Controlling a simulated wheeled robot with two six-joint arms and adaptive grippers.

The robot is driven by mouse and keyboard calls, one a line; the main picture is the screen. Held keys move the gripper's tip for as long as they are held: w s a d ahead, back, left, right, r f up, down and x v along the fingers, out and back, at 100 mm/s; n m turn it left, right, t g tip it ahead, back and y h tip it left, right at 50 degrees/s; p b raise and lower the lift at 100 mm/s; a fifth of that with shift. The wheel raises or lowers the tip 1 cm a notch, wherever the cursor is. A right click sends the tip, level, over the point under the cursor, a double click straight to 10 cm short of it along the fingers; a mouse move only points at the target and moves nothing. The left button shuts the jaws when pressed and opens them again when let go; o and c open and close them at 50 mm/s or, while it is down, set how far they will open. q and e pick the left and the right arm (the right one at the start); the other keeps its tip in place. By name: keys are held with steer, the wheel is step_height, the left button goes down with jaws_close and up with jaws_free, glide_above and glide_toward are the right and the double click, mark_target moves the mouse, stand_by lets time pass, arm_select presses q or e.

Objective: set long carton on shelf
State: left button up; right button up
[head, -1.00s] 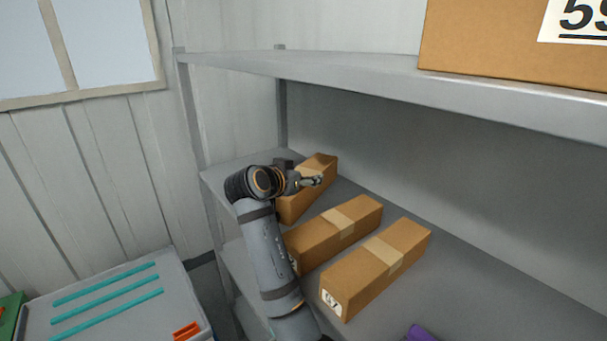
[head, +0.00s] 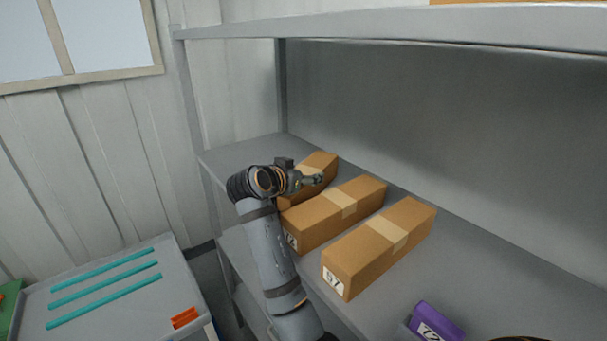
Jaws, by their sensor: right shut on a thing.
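A long brown carton (head: 320,162) with a pale tape band is over the left end of the middle shelf (head: 480,270). My right gripper (head: 317,180) is shut on this carton from above. My wrist and the neighbouring carton hide part of it, and I cannot tell whether its underside touches the shelf. My right arm reaches up from the bottom of the view. My left gripper is not in view.
Two similar taped cartons, a middle one (head: 325,222) and a right one (head: 365,262), lie side by side on the shelf. A purple item (head: 437,322) is nearer the front. The upper shelf (head: 400,28) hangs above. A grey-topped table (head: 90,325) stands at left.

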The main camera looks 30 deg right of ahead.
steer(key=shift+f, duration=0.4)
steer(key=o, duration=1.7)
steer(key=shift+r, duration=0.1)
steer(key=shift+c, duration=0.2)
step_height(320, 180, up, 10)
steer(key=shift+f, duration=0.1)
